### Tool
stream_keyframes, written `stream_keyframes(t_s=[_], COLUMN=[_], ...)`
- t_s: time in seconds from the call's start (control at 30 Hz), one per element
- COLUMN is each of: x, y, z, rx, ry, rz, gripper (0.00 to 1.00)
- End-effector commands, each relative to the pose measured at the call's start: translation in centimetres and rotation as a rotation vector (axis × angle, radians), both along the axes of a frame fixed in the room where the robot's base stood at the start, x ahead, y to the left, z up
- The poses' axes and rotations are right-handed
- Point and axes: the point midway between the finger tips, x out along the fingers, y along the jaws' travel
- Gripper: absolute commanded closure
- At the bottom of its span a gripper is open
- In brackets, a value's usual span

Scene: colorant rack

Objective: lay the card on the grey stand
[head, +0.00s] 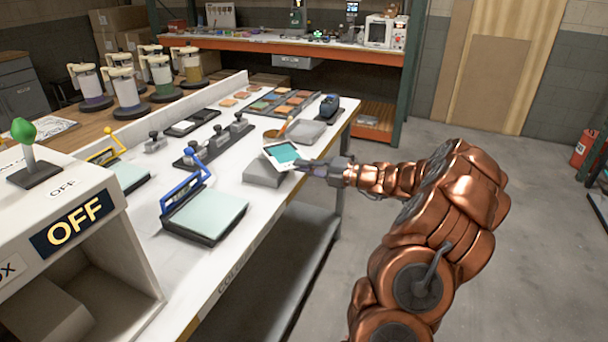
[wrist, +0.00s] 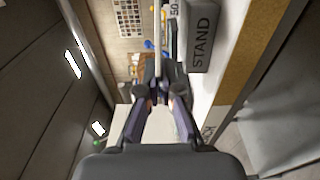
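The card (head: 281,154) is white with a teal patch. My gripper (head: 305,166) is shut on its near right edge and holds it over the grey stand (head: 264,175). In the wrist view the card (wrist: 157,38) shows edge-on as a thin pale strip between the fingertips (wrist: 160,94). The stand, marked STAND, also shows in the wrist view (wrist: 201,30), beside the card with a narrow gap between them. The card covers part of the stand's top in the head view.
A second grey block (head: 306,132) lies behind the stand. A blue-handled pad (head: 206,215) sits in front, and a black rack with knobs (head: 214,146) is to the left. A dark device (head: 329,106) stands at the far right of the bench (head: 203,277).

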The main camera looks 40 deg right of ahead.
Motion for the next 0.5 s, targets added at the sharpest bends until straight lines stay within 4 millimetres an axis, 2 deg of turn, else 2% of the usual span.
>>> stream_keyframes(t_s=[0.1, 0.2, 0.5], x=[-0.1, -0.1, -0.1], y=[0.0, 0.0, 0.0], z=[-2.0, -2.8, -2.9], rx=[0.005, 0.004, 0.003], ry=[0.005, 0.003, 0.001], rz=[-0.001, -0.001, -0.001], gripper=[1.0, 1.0, 1.0])
